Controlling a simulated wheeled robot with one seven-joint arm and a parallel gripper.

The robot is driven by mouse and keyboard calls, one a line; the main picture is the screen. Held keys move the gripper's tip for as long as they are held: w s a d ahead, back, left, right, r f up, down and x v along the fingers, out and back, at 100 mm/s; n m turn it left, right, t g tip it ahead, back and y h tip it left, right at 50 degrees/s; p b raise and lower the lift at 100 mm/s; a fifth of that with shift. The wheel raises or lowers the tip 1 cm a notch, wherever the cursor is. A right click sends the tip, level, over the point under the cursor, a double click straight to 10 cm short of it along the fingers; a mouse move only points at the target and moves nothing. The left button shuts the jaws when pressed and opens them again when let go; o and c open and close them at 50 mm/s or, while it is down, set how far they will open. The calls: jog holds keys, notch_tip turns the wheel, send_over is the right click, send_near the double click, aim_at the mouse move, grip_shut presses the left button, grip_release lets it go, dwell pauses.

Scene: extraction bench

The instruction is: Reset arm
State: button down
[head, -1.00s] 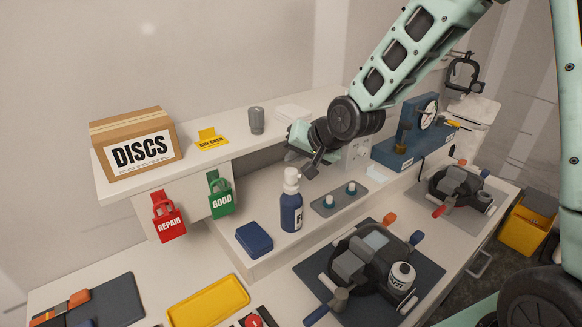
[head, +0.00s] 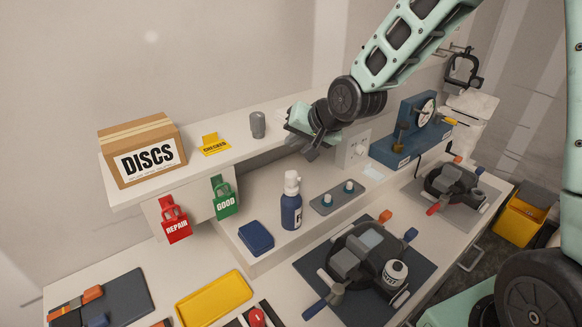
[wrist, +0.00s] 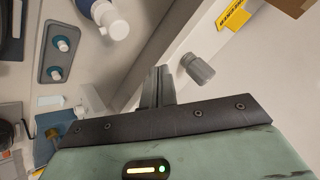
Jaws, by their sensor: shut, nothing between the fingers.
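My gripper (head: 309,148) is shut and empty. In the head view it hangs in the air in front of the upper shelf, above and behind the blue bottle with a white cap (head: 291,200). In the wrist view the closed fingers (wrist: 158,86) point toward the shelf edge, with a grey jar (wrist: 198,68) to their right in the picture. The same grey jar stands on the shelf in the head view (head: 258,124), left of my gripper and apart from it.
The upper shelf holds a DISCS box (head: 150,158) and a yellow CHECKED sign (head: 214,145). Red (head: 175,220) and green (head: 224,198) tags hang below. A blue dial gauge stand (head: 405,140), two dark clamped fixtures (head: 370,262) (head: 455,188) and a yellow tray (head: 213,298) occupy the bench.

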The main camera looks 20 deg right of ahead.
dwell(0.6)
jog(key=s+a+f+n+g+b, duration=0.25)
jog(key=s+a+f+b, duration=0.2)
jog(key=s, duration=0.25)
jog(key=s+a+f+n+g+b, duration=0.2)
jog(key=s+a+f+n+b, duration=0.1)
jog(key=s+f+b, duration=0.3)
jog(key=s+f+n+g+h+b, duration=0.1)
jog(key=s+f+n+g+b, duration=0.1)
jog(key=s, duration=0.7)
jog(key=s+f+n+g+h+b, duration=0.2)
jog(key=s+f+n+b, duration=0.1)
jog(key=s, duration=0.7)
jog(key=shift+s+d+n+b, duration=0.2)
jog(key=shift+d+n+b, duration=0.2)
jog(key=shift+n+b, duration=0.3)
